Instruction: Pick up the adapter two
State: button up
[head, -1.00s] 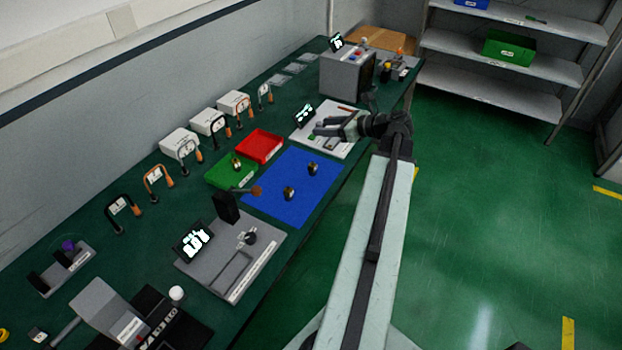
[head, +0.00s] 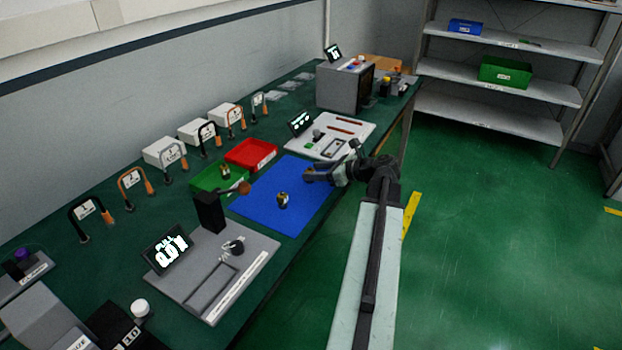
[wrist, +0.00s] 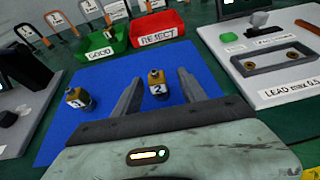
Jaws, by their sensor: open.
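Adapter two (wrist: 157,86), a small gold and dark piece marked "2", stands upright on the blue mat (wrist: 112,72) in the wrist view. My gripper (wrist: 157,84) is open, with its two fingers pointing toward adapter two. Adapter two shows between the fingers, nearer the right one, and a little beyond the palm. In the head view my gripper (head: 310,172) is over the far right part of the blue mat (head: 262,205), and adapter two is hidden there. Another adapter (wrist: 77,97), marked "1", stands to the left on the mat; it also shows in the head view (head: 283,200).
A green GOOD bin (wrist: 104,46) with a piece in it and a red REJECT bin (wrist: 156,30) stand behind the mat. A white test board (wrist: 270,60) lies to the right. A grey device (head: 215,265) is at the mat's near side in the head view.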

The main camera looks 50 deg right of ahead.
aim_at(307, 170)
jog(key=b+x, duration=0.1)
jog(key=x, duration=0.4)
jog(key=shift+a+b, duration=0.2)
jog(key=shift+b, duration=0.2)
jog(key=shift+r, duration=0.1)
grip_shut()
